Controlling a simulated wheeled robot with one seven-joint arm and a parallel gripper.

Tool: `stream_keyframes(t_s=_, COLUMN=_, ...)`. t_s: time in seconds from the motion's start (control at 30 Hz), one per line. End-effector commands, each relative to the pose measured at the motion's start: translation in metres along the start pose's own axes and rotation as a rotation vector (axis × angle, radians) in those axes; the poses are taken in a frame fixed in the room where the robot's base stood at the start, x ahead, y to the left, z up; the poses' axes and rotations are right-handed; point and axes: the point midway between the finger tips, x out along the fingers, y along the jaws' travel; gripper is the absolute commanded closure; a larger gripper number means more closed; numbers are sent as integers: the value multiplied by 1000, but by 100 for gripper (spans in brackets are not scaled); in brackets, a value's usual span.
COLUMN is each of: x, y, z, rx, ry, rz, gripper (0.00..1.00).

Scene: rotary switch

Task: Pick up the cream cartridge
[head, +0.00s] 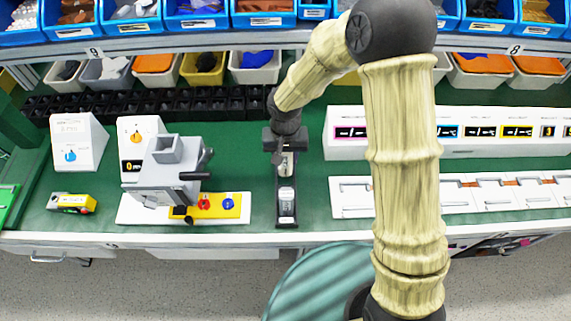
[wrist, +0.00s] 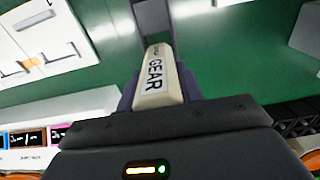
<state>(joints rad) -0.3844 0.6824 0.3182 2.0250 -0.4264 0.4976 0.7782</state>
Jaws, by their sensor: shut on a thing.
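The cream cartridge (wrist: 155,85), a slim block with dark lettering reading "GEAR", sits between the dark fingers of my gripper (wrist: 158,98) in the wrist view. The gripper is shut on it. In the head view my gripper (head: 286,150) points down over a narrow black stand (head: 287,218) with a grey block on it. A small pale part, probably the cartridge, shows just below the fingers. I cannot tell whether the cartridge touches the stand.
A grey device with a dark lever (head: 168,175) stands left on a white base with a yellow button panel (head: 222,206). A yellow box (head: 72,203) lies further left. White panels (head: 480,195) are at the right. Black bins line the back. Green bench shows between.

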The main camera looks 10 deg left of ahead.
Motion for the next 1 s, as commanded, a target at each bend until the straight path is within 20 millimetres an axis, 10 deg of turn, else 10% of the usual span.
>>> stream_keyframes(t_s=0.23, x=-37, y=0, z=-1, rx=2, ry=3, rz=-1, gripper=98)
stream_keyframes(t_s=1.0, x=-50, y=0, z=-1, rx=1, ry=2, rz=0, gripper=98)
